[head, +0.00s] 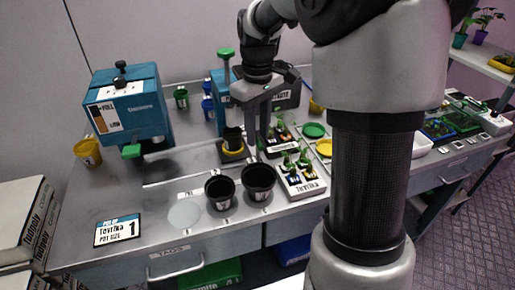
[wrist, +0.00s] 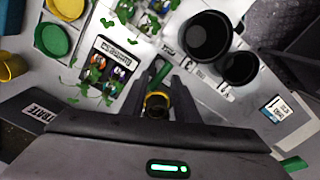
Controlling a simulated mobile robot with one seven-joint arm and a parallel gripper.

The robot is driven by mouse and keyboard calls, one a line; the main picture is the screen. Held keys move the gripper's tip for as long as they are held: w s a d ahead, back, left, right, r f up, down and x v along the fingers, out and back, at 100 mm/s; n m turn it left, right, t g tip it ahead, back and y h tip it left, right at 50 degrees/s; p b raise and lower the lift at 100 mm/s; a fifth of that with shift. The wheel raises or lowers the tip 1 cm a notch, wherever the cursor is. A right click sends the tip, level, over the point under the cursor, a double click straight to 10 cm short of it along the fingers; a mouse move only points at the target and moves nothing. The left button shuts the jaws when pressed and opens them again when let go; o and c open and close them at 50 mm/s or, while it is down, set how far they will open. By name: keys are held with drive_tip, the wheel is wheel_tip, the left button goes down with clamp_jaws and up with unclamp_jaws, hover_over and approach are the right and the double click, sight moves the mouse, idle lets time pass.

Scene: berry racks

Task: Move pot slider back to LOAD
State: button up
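The likely pot slider is a small holder with a yellow ring (head: 233,154) and a dark pot (head: 233,137) in it. It stands on the metal bench, below the green-topped blue press. It also shows in the wrist view as a yellow ring (wrist: 157,101) around the dark pot, seen between the fingers. My gripper (head: 258,138) points down just right of the holder in the head view, its two fingers apart. In the wrist view the gripper (wrist: 159,85) is open, with a green bar (wrist: 157,75) near the fingertips. Contact cannot be told. No LOAD mark is readable.
A teal machine (head: 126,106) with a green block stands at left. Two dark pots (head: 220,190) (head: 258,180) and a white plant tray (head: 302,181) stand in front. A card (head: 117,230) lies front left. The metal strip left of the holder looks clear.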

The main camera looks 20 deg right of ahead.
sight(258, 140)
wheel_tip(258, 140, down, 5)
drive_tip(key=shift+b, duration=0.4)
clamp_jaws()
